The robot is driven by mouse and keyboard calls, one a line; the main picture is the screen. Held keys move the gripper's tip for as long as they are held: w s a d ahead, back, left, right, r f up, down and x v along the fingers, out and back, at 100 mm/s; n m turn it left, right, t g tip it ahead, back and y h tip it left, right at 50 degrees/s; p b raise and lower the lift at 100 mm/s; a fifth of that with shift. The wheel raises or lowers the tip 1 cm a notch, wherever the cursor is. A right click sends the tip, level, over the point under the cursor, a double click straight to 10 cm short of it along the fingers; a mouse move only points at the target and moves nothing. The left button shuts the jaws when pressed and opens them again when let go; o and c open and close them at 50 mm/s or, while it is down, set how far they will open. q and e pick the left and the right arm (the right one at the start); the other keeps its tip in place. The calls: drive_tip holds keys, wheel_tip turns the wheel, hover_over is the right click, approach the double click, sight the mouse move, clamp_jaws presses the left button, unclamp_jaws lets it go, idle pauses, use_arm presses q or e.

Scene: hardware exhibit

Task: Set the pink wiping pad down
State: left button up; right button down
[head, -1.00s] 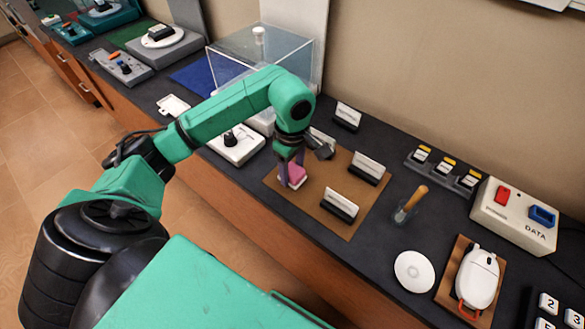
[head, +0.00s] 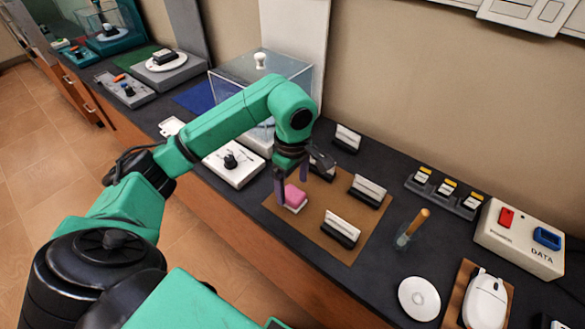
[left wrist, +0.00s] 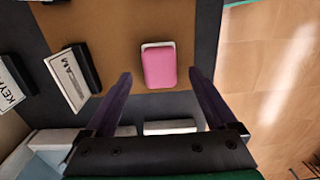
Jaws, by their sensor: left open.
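The pink wiping pad (head: 295,195), pink on top with a white layer beneath, lies on the brown mat (head: 312,225) near its left corner. In the left wrist view the pad (left wrist: 159,68) lies flat on the mat (left wrist: 112,25), beyond and between the fingertips, with gaps at both sides. My left gripper (head: 291,188) is open and empty just above the pad. Its two dark purple fingers also show spread in the left wrist view (left wrist: 160,76). My right gripper is out of view.
Label stands, one (head: 340,228) at the front and one (head: 367,190) at the back right, are on the mat. A clear case (head: 235,80) stands behind my arm. A glass with a wooden-handled tool (head: 410,230) and a white disc (head: 419,298) are to the right.

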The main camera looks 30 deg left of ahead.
sight(292, 193)
use_arm(q)
wheel_tip(292, 193, up, 9)
drive_tip(key=shift+f+p, duration=0.15)
drive_tip(key=shift+p, duration=0.3)
